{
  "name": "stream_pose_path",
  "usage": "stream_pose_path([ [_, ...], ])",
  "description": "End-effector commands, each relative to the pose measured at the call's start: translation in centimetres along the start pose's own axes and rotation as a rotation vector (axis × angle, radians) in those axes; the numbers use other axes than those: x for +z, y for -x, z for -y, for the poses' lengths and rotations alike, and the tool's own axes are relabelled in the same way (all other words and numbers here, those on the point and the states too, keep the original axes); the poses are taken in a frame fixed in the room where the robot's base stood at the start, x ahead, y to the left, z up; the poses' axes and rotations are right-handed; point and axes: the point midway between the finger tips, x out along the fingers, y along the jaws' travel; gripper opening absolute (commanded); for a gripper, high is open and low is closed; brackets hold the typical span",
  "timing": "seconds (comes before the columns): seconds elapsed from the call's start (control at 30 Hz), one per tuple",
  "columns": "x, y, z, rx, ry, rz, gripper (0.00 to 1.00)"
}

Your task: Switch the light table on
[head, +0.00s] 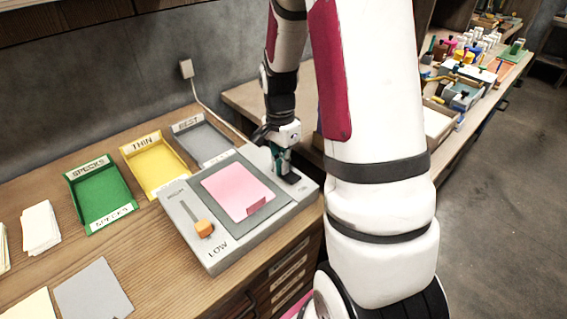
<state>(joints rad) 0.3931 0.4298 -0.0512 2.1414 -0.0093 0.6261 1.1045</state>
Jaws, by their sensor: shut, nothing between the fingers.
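The light table (225,265) is a grey box on the wooden bench. A pink sheet (237,190) lies on its darker grey panel, which shows no clear glow. An orange slider knob (204,228) sits at the front end of its slot, by the word LOW. My gripper (287,176) is shut and empty, pointing down at the right rear corner of the light table's top. Its tips are at or just above the surface; I cannot tell if they touch. A switch there is hidden or too small to make out.
Green (98,197), yellow (153,165) and grey (203,143) trays stand behind and left of the light table. White cards (41,228) and a grey sheet (92,291) lie at left. A cable runs from a wall socket (187,69). A cluttered bench stands at right.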

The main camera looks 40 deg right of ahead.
Motion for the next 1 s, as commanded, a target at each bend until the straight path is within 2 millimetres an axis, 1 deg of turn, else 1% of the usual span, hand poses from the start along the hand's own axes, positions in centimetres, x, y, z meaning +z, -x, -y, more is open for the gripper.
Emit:
stream_pose_path([
  [0.17,0.0,0.1,-0.3,0.0,0.001,0.001,0.0],
  [0.47,0.1,0.7,-1.4,0.001,0.001,0.001,0.0],
  [0.83,0.0,0.7,-1.5,0.0,0.001,0.0,0.0],
  [0.93,-0.1,1.2,-1.6,0.0,0.001,0.0,0.0],
  [1.0,-0.2,1.9,-1.8,-0.001,0.0,0.0,0.0],
])
